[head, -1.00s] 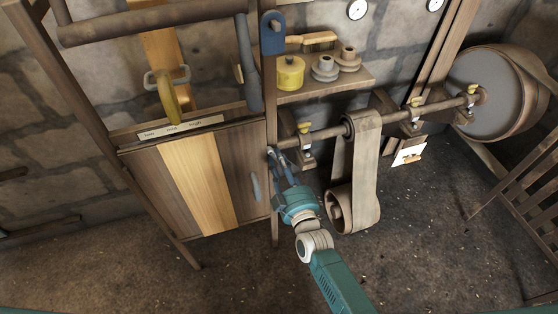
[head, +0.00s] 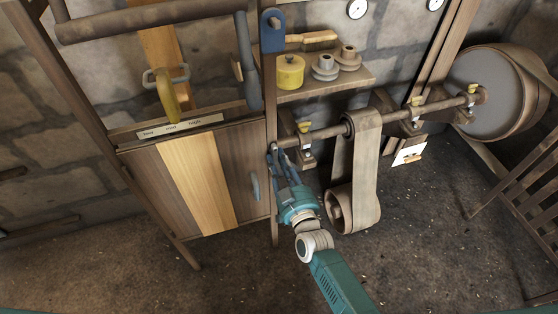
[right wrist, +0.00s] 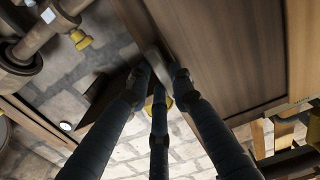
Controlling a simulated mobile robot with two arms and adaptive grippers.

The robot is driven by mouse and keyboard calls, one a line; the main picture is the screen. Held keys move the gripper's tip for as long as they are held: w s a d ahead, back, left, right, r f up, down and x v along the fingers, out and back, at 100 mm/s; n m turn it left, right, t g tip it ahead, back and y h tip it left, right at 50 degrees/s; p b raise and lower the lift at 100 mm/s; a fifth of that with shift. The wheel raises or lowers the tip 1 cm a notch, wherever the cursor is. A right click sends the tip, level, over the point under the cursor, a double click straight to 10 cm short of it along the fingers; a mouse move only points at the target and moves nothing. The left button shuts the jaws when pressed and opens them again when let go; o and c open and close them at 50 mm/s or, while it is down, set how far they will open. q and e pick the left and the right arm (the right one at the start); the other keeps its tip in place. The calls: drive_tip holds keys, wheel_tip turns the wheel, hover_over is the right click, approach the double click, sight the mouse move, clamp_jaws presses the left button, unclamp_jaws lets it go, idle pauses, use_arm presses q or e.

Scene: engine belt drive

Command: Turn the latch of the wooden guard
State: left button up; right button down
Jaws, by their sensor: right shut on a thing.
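The wooden guard (head: 147,190) is a brown panel with a pale middle stripe, standing at the left of the head view. It also shows at the upper right of the right wrist view (right wrist: 215,50). My right gripper (head: 273,150) is at the guard's upper right edge. In the right wrist view its fingers (right wrist: 158,78) close around the end of a small greyish bar, the latch (right wrist: 152,54), beside the guard's edge. The fingers hide most of the latch, and I cannot tell its exact angle. My left gripper is not in view.
Right of the gripper, a flat belt (head: 366,165) hangs from a shaft (head: 398,121) down to a lower pulley. A shelf (head: 345,80) above holds a yellow can (head: 290,72) and stepped pulleys. A post (head: 271,110) stands beside the guard. The floor below is open.

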drive_tip(key=shift+f, duration=0.1)
drive_tip(key=c, duration=1.5)
unclamp_jaws()
drive_tip(key=v, duration=1.2)
